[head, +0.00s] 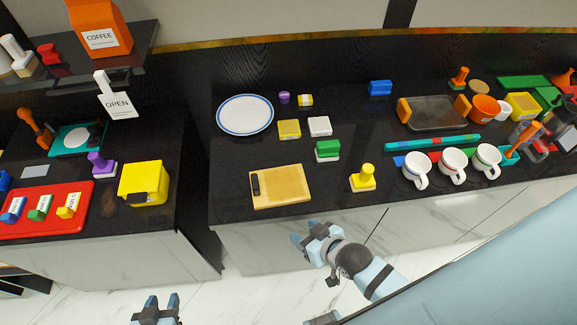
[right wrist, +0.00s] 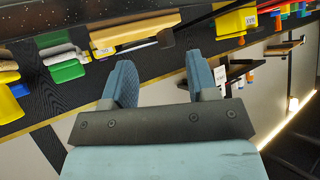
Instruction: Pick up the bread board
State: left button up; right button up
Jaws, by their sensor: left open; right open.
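The bread board (head: 284,187) is a flat tan board with a dark strip at its left end. It lies near the front edge of the black counter in the head view. It also shows edge-on in the right wrist view (right wrist: 135,28), beyond the fingers. My right gripper (head: 306,234) is open and empty, in front of the counter and just below the board in the picture, apart from it. It also shows in the right wrist view (right wrist: 160,72). My left gripper (head: 156,303) is open at the bottom of the head view, away from the board.
A yellow stamp-like block (head: 363,178) stands right of the board, with a green-topped block (head: 327,151) behind it. White cups (head: 416,171) line the front further right. A plate (head: 245,114) lies behind. A gap separates the left counter with its yellow box (head: 143,183).

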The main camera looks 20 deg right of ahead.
jog(key=w+a+r+m+g+y+b, duration=0.1)
jog(key=w+a+r+g+b, duration=0.15)
jog(key=w+a, duration=0.5)
jog(key=w+a+r+m+g+y+b, duration=0.1)
jog(key=w+a+r+g+b, duration=0.1)
jog(key=w+a+g, duration=0.35)
jog(key=w+d+r+m+g+h+b, duration=0.2)
jog(key=w+d+r+m+h+b, duration=0.1)
jog(key=w+d+r+h, duration=0.5)
jog(key=y, duration=0.2)
send_over(255, 181)
jog(key=w, duration=0.1)
notch_tip(255, 181, down, 9)
jog(key=shift+w+f, duration=0.1)
jog(key=shift+f, duration=0.1)
jog(key=shift+s+f, duration=0.2)
jog(key=shift+f, duration=0.7)
jog(key=shift+s+f, duration=0.15)
jog(key=shift+f, duration=0.7)
jog(key=shift+s+f, duration=0.2)
jog(key=shift+f, duration=0.7)
grip_shut()
